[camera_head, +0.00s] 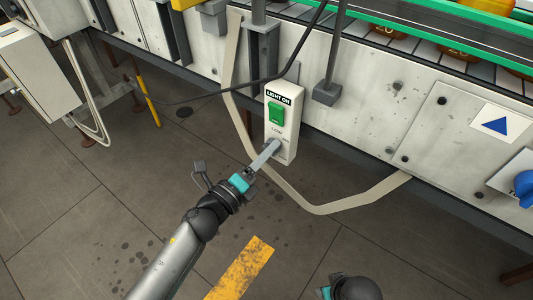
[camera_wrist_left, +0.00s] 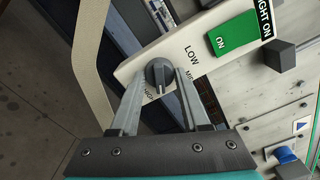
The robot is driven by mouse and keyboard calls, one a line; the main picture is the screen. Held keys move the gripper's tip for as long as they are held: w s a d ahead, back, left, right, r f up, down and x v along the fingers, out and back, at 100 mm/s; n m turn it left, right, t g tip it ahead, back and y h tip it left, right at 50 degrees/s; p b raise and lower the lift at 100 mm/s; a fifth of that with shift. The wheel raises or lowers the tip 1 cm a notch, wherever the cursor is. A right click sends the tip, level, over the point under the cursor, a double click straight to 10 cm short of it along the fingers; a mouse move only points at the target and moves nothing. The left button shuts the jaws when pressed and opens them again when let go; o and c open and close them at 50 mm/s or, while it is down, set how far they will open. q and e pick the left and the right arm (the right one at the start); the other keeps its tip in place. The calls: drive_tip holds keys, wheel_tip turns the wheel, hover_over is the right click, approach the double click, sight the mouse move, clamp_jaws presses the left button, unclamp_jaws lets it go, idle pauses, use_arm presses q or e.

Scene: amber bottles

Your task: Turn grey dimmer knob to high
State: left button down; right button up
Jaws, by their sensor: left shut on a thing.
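The grey dimmer knob (camera_wrist_left: 158,73) sits on a white switch panel (camera_head: 285,110) on the side of the machine. The panel carries a green ON switch (camera_head: 276,114) under a LIGHT ON label. In the left wrist view the label LOW shows above right of the knob, and partly covered labels show beside and below it. A pale mark on the knob appears to point down in that view. My left gripper (camera_head: 272,151) is shut on the knob, one finger on each side; it hides the knob in the head view. My right gripper (camera_head: 327,290) shows only partly at the bottom edge.
A beige conduit (camera_head: 322,209) loops below the panel. A grey box (camera_head: 327,93) on a post and a dark cable are near it. A blue knob (camera_head: 525,188) is at far right. A conveyor with amber bottles (camera_head: 453,50) runs above. The floor below is mostly open.

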use_arm(q)
drive_tip(key=shift+m, duration=0.4)
use_arm(e)
drive_tip(key=shift+w+r, duration=0.25)
drive_tip(key=shift+r, duration=0.1)
use_arm(q)
drive_tip(key=shift+c, duration=1.9)
unclamp_jaws()
use_arm(e)
drive_tip(key=shift+s+f, duration=0.15)
drive_tip(key=shift+s, duration=0.05)
use_arm(q)
drive_tip(key=p+v, duration=0.1)
drive_tip(key=v, duration=1.4)
use_arm(e)
drive_tip(key=f, duration=0.1)
drive_tip(key=s+f, duration=0.1)
drive_tip(key=shift+s+d+f, duration=0.25)
drive_tip(key=shift+f, duration=0.15)
use_arm(q)
drive_tip(key=shift+s+a, duration=0.1)
drive_tip(key=shift+a, duration=0.05)
use_arm(e)
drive_tip(key=shift+w, duration=0.15)
